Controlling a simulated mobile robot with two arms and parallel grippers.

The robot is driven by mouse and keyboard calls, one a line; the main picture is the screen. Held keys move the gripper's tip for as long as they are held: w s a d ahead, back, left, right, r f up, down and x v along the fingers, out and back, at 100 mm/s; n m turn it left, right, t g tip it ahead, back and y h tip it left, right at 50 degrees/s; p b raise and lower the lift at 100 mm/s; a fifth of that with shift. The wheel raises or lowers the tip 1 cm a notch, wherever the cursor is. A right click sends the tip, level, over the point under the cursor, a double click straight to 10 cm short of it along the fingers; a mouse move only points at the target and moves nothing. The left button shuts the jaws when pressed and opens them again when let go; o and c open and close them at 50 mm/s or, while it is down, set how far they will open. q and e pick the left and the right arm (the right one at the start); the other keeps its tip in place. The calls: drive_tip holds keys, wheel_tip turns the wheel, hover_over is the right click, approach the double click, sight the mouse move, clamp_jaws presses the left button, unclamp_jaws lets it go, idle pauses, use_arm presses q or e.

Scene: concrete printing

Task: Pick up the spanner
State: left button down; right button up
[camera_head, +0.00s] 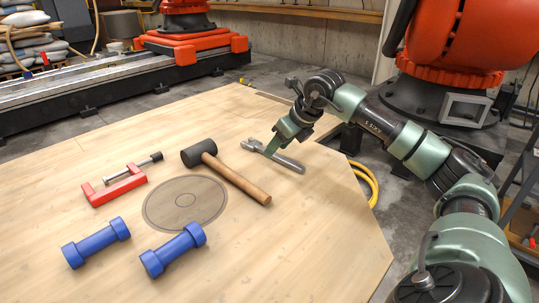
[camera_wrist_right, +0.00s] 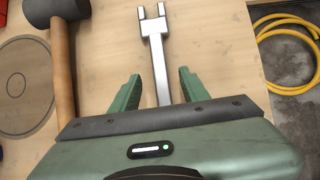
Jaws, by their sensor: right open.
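The spanner (camera_head: 278,158) is grey metal and lies on the wooden table (camera_head: 110,145), right of the mallet in the head view. My right gripper (camera_head: 271,147) is over it. In the right wrist view the spanner (camera_wrist_right: 158,58) runs between the two green fingers of my right gripper (camera_wrist_right: 155,85), its forked jaw pointing away. The fingers are apart, with a gap on both sides of the handle, so the gripper is open and holds nothing. The handle's near end is hidden behind the gripper body. My left gripper is not in view.
A black-headed mallet (camera_head: 236,178) with a wooden handle lies left of the spanner. A red clamp (camera_head: 117,187) and two blue dumbbells (camera_head: 96,242) lie further left. A yellow hose (camera_head: 366,183) is on the floor past the table's right edge.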

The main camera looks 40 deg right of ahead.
drive_tip(key=shift+x, duration=1)
drive_tip(key=shift+c, duration=0.3)
clamp_jaws()
drive_tip(key=shift+r, duration=0.15)
